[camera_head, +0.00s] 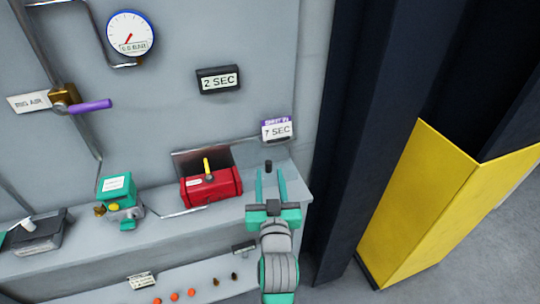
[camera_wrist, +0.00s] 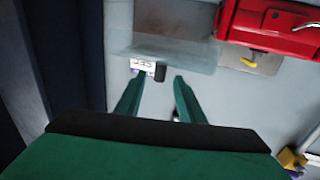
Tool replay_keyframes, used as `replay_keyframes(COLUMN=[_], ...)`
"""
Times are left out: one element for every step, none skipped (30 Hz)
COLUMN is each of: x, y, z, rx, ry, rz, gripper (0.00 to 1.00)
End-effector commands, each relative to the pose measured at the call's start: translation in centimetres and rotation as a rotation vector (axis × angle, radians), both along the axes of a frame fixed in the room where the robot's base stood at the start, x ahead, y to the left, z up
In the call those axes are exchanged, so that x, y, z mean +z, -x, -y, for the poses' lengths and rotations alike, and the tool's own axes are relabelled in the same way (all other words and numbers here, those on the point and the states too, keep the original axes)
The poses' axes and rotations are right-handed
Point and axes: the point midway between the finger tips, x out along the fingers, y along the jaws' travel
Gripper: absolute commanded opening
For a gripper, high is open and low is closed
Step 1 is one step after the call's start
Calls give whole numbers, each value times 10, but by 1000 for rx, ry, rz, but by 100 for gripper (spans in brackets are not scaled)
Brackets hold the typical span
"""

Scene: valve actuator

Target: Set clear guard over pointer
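The red valve actuator (camera_head: 211,186) sits on the grey ledge with its yellow pointer (camera_head: 207,166) on top. It also shows at the upper right of the wrist view (camera_wrist: 272,25), with the pointer (camera_wrist: 248,61) beside it. A faint see-through shape, apparently the clear guard (camera_wrist: 185,55), is beyond my fingers; its outline is hard to make out. A small black knob (camera_head: 268,164) stands there, right of the actuator, and shows in the wrist view (camera_wrist: 160,73). My gripper (camera_head: 270,169) is open, its fingertips close to either side of the knob. I cannot tell whether they touch it.
A teal device (camera_head: 119,199) and a black box (camera_head: 35,232) stand farther left on the ledge. A purple-handled valve (camera_head: 88,106), gauge (camera_head: 130,33) and timer signs (camera_head: 218,80) are on the wall. A dark column (camera_head: 370,120) and yellow panel (camera_head: 430,205) stand right.

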Motion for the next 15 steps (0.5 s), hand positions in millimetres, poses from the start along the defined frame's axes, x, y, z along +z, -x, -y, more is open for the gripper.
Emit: replay_keyframes(x=[1,1,1,1,1,1,1,1,1,1,1,1,1,1,0], y=[-8,-13,-21,-26,-32,-39,-44,-49,-56,-61,-65,-71,-74,-77,-81], z=[-1,-2,-2,-2,-2,-3,-3,-3,-4,-4,-4,-4,-4,-4,-4], rx=[2,2,2,1,1,1,1,1,1,1,0,0,0,-1,-1], ry=[0,0,0,0,1,1,1,1,2,1,1,1,1,1,0], rz=[1,2,1,2,2,2,2,1,1,1,1,1,2,1,1], gripper=[35,35,35,35,35,35,35,35,35,35,35,35,35,35,35])
